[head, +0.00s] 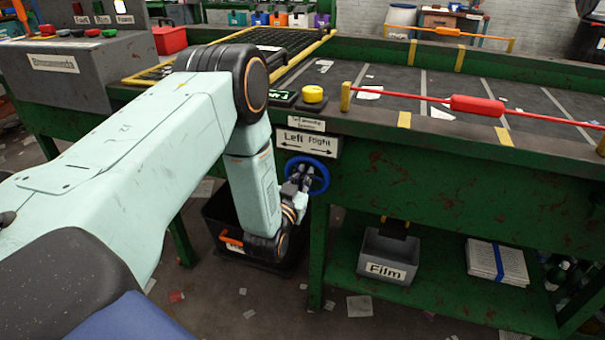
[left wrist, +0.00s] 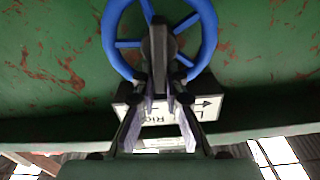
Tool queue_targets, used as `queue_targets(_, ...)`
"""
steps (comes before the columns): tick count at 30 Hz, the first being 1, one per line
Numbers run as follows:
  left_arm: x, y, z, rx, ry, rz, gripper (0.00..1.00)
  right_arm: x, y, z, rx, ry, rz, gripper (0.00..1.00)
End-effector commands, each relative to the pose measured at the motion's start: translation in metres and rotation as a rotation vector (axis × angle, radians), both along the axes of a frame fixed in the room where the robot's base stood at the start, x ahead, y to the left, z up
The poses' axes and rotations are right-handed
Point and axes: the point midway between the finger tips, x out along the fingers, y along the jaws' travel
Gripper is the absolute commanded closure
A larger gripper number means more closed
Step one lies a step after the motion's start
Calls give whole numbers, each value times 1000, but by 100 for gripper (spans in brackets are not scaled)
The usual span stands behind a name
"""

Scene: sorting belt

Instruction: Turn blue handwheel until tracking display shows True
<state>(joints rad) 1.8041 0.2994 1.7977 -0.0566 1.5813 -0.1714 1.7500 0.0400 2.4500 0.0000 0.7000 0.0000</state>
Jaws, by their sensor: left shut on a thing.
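The blue handwheel (head: 322,172) is on the green front panel of the belt frame, below the "Left Right" sign (head: 307,143). My left gripper (head: 303,172) is at the wheel with its fingers closed on it near the middle. A small dark display with green letters (head: 285,96) is partly hidden by my left arm and is not readable. My right gripper is not in view.
A yellow button (head: 313,95) sits above the sign. A red pull handle (head: 477,106) hangs on a cord along the belt edge. A grey "Film" bin (head: 388,258) and a paper stack (head: 498,262) are on the lower shelf. A black bin (head: 222,222) stands behind my arm.

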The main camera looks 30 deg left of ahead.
Motion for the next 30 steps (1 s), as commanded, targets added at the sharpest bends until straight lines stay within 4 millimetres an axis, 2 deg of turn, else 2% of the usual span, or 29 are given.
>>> queue_targets(1, -4, -2, -7, 25, 33, -4, 100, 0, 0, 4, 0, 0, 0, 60)
queue_targets(18, -3, -10, -11, 437, 133, 2, 100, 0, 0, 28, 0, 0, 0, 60)
queue_targets(30, -3, -10, -15, 565, 167, 7, 100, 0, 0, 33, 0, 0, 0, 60)
